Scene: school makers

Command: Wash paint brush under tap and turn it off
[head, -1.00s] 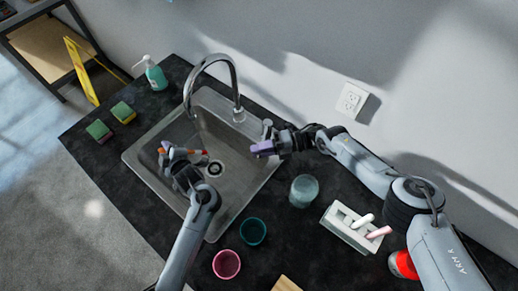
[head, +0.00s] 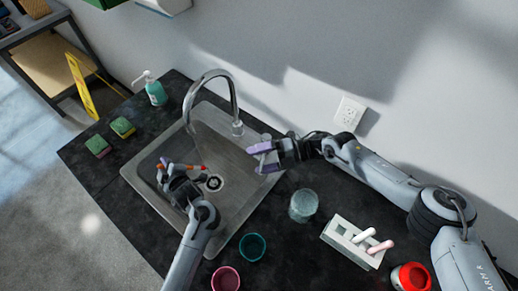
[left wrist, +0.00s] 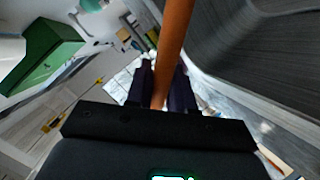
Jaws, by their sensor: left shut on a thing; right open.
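My left gripper (head: 167,169) is over the left part of the sink (head: 225,148), shut on the paint brush (head: 191,167). The brush's orange handle (left wrist: 175,45) stands between the fingers in the left wrist view; its bristles cannot be made out. The tap (head: 234,100) is a tall curved chrome spout on the sink's back rim, its outlet above the basin. I cannot make out whether water runs. My right gripper (head: 263,158) is open at the sink's right rim, right of the tap's base. Its purple-tipped fingers are apart, and the tap's handle cannot be made out clearly there.
A soap bottle (head: 156,91) and two sponges (head: 122,127) are left of the sink. A glass jar (head: 303,205), teal cup (head: 252,246), pink cup (head: 226,280) and white holder (head: 352,242) stand right and in front. The wall is close behind.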

